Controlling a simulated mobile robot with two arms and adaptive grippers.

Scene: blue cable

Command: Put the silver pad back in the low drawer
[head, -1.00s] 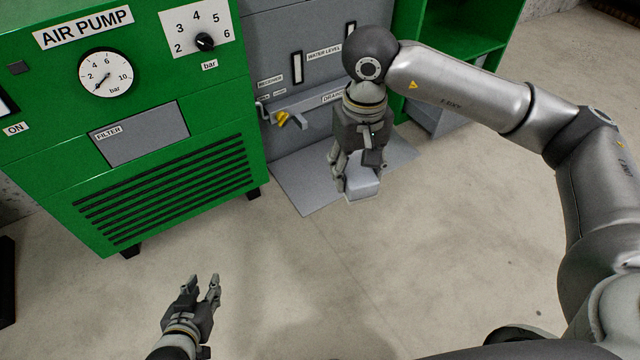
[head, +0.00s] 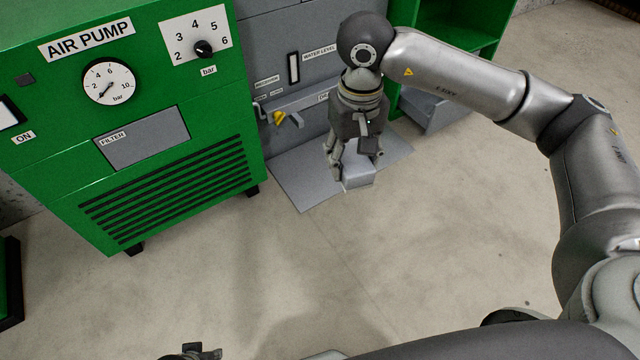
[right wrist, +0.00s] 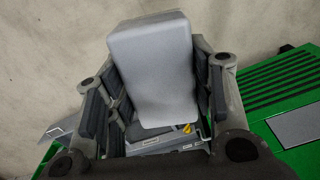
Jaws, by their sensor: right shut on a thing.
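The silver pad (head: 358,177) is a pale grey block low in front of the grey panel. My right gripper (head: 350,166) points down and is shut on it. In the right wrist view the pad (right wrist: 155,70) sits between the fingers. The low drawer is probably the grey box front (head: 438,106) at the foot of the green shelf unit, right of my right gripper; I cannot tell how far open it is. My left gripper (head: 203,352) shows only its tips at the bottom edge, spread apart and empty.
The green air pump cabinet (head: 165,200) stands at the left. A grey panel with a yellow-tipped lever (head: 280,118) stands behind my right gripper. A flat grey plate (head: 305,187) lies on the floor below it. The concrete floor at front and right is clear.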

